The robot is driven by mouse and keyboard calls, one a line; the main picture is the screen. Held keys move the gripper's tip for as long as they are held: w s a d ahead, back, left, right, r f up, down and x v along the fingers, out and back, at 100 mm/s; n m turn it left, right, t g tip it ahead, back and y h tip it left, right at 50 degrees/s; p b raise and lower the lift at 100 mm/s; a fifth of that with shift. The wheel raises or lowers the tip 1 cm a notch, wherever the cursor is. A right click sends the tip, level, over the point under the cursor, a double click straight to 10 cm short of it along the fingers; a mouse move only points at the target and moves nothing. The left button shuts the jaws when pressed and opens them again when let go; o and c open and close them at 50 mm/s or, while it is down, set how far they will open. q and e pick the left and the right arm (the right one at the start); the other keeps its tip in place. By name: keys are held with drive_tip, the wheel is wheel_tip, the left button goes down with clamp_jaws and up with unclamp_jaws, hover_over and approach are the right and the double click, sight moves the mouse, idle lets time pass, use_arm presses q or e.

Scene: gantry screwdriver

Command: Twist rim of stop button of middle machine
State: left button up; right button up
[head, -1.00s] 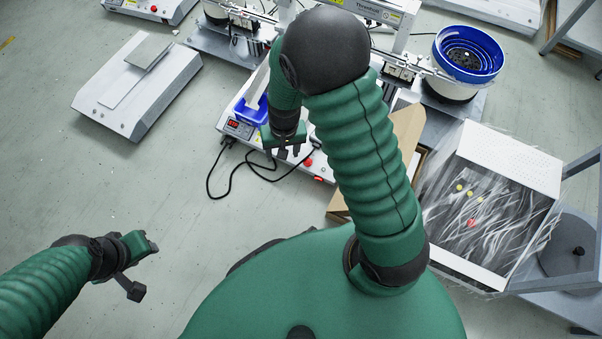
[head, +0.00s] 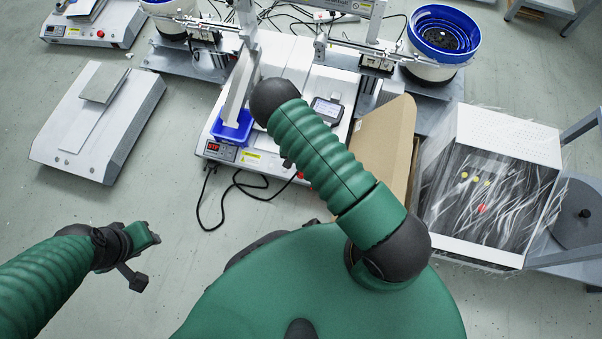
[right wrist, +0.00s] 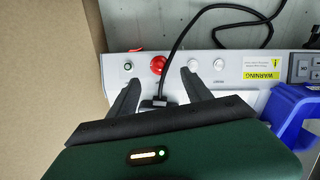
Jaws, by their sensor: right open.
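The middle machine (head: 268,118) is a white bench unit with a control panel along its front. Its red stop button (right wrist: 158,65) shows in the right wrist view; a bit of red at the front edge in the head view (head: 301,175) is partly covered by my right arm. My right gripper (right wrist: 161,80) is open, its two fingers pointing at the panel on either side of the button's line. I cannot tell whether they touch the button. In the head view this gripper is mostly hidden by its arm. My left gripper (head: 146,259) is open and empty above the floor.
A blue bin (head: 234,128) sits on the machine's left, and it also shows in the right wrist view (right wrist: 294,108). A black cable (right wrist: 190,40) runs beside the button. A cardboard box (head: 384,140) stands right of the machine.

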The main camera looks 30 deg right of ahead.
wheel_tip(320, 180, down, 7)
drive_tip(key=b, duration=0.3)
drive_tip(key=shift+s+d, duration=0.1)
drive_tip(key=shift+d, duration=0.05)
use_arm(q)
drive_tip(key=x, duration=0.2)
drive_tip(key=s+x, duration=0.1)
drive_tip(key=x, duration=0.1)
use_arm(e)
drive_tip(key=shift+c, duration=0.3)
clamp_jaws()
